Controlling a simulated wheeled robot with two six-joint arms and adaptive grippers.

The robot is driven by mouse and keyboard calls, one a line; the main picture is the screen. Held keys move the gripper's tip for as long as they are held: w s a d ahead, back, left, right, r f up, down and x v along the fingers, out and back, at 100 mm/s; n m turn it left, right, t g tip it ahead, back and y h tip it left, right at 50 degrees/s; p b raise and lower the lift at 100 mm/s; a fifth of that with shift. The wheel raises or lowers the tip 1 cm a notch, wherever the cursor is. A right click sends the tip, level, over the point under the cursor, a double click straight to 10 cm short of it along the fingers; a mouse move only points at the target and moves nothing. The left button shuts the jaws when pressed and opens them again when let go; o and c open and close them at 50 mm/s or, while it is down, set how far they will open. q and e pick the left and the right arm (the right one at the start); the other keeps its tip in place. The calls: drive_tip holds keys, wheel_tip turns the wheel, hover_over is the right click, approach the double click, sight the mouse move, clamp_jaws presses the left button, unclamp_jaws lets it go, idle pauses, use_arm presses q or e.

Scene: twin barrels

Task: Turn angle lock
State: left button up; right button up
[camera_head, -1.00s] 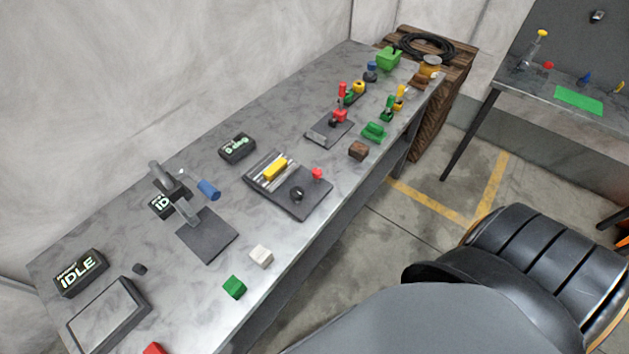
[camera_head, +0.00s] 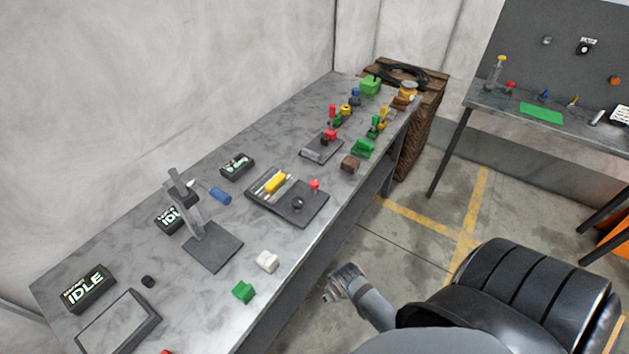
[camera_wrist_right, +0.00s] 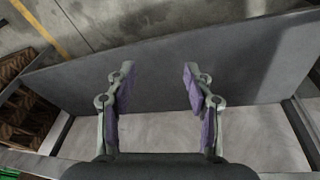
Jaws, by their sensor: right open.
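A dark fixture plate (camera_head: 316,212) lies mid-bench, with a yellow block (camera_head: 276,183) on pale rails, a black knob (camera_head: 298,203) and a red knob (camera_head: 314,185). It may be the angle lock; I cannot tell for sure. A black display box (camera_head: 236,166) reading "0 deg" sits behind it. My right gripper (camera_head: 331,293) is off the bench's front side, apart from the fixture. The right wrist view shows the same gripper (camera_wrist_right: 158,80) open, with nothing between its purple-padded fingers. My left gripper is not in view.
A lever press (camera_head: 190,205) stands left of the fixture. A white block (camera_head: 267,261) and a green block (camera_head: 243,292) lie near the front edge. Several coloured parts crowd the far end. Floor before the bench is open.

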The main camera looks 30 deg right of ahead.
drive_tip(key=w+r+n, duration=0.1)
drive_tip(key=w+r, duration=0.2)
drive_tip(key=r, duration=0.3)
drive_tip(key=w+r+n, duration=0.1)
drive_tip(key=w+r, duration=0.2)
drive_tip(key=r, duration=0.4)
drive_tip(key=w+d+r+n, duration=0.1)
drive_tip(key=w+r, duration=0.1)
drive_tip(key=w, duration=0.2)
drive_tip(key=w+d+r+n, duration=0.1)
drive_tip(key=w+d+r, duration=0.1)
drive_tip(key=w, duration=0.3)
drive_tip(key=w+d+r+n+g, duration=0.1)
drive_tip(key=w+d+r+n, duration=0.1)
drive_tip(key=w, duration=0.2)
drive_tip(key=shift+w+d, duration=0.15)
drive_tip(key=shift+d, duration=0.05)
wheel_tip(320, 180, up, 6)
drive_tip(key=f+n+g, duration=0.1)
drive_tip(key=n, duration=0.1)
hover_over(315, 182)
drive_tip(key=s+a, duration=0.2)
wheel_tip(315, 182, up, 5)
drive_tip(key=w+d+n+y, duration=0.1)
drive_tip(key=w+d, duration=0.1)
drive_tip(key=shift+g, duration=0.3)
wheel_tip(315, 182, down, 10)
drive_tip(key=shift+f+p, duration=0.1)
drive_tip(key=shift+p, duration=0.9)
clamp_jaws()
